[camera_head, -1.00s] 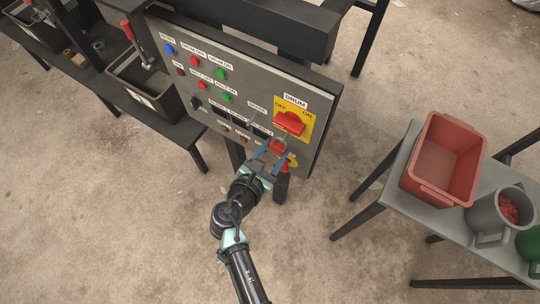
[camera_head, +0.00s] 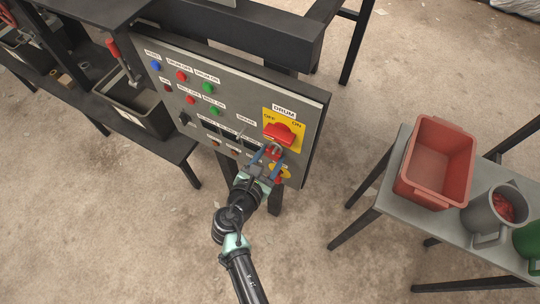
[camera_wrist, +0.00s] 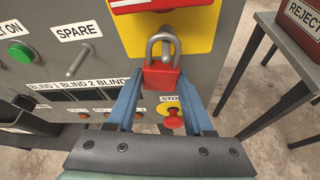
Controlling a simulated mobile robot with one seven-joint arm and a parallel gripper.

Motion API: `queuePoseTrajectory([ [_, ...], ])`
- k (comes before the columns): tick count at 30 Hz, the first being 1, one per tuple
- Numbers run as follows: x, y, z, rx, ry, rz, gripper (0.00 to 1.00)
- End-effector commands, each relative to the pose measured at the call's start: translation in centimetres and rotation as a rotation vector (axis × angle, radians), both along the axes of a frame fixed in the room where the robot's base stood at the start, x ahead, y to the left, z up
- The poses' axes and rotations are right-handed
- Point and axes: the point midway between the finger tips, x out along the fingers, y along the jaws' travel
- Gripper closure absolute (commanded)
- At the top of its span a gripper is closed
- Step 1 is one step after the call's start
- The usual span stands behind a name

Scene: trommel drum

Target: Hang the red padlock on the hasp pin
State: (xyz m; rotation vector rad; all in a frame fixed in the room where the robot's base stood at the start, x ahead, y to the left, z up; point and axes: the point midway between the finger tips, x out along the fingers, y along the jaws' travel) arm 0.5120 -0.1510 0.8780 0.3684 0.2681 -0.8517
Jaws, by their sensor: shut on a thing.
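The red padlock (camera_wrist: 161,77) hangs upright between the blue fingertips of my gripper (camera_wrist: 160,88), shackle up, in the wrist view. My gripper is shut on its body. The grey shackle (camera_wrist: 151,47) stands in front of the yellow plate, just below the red drum switch. A short grey pin (camera_wrist: 167,46), seemingly the hasp pin, shows within the shackle's loop. I cannot tell whether it passes through the loop or lies behind it. In the head view the padlock (camera_head: 273,152) and my gripper (camera_head: 264,163) are close to the panel's lower right, below the drum switch (camera_head: 279,133).
A red stop button (camera_wrist: 172,119) sits just below the padlock, between my fingers. A SPARE toggle (camera_wrist: 78,61) sticks out to the left. A side table (camera_head: 385,198) with a red bin (camera_head: 437,160) and mugs stands at right, with clear floor between.

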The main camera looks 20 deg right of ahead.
Motion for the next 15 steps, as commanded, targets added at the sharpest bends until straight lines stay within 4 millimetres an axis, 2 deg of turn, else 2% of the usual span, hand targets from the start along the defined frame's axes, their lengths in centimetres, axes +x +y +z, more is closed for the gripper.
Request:
queuePoseTrajectory([
  [6,0.01,0.0,0.04,-0.001,-0.001,0.0,1.0],
  [7,0.01,0.0,0.04,-0.001,-0.001,0.0,0.45],
  [12,0.01,0.01,0.04,-0.001,-0.001,0.0,0.14],
  [15,0.0,0.01,0.01,0.0,0.0,0.0,0.13],
])
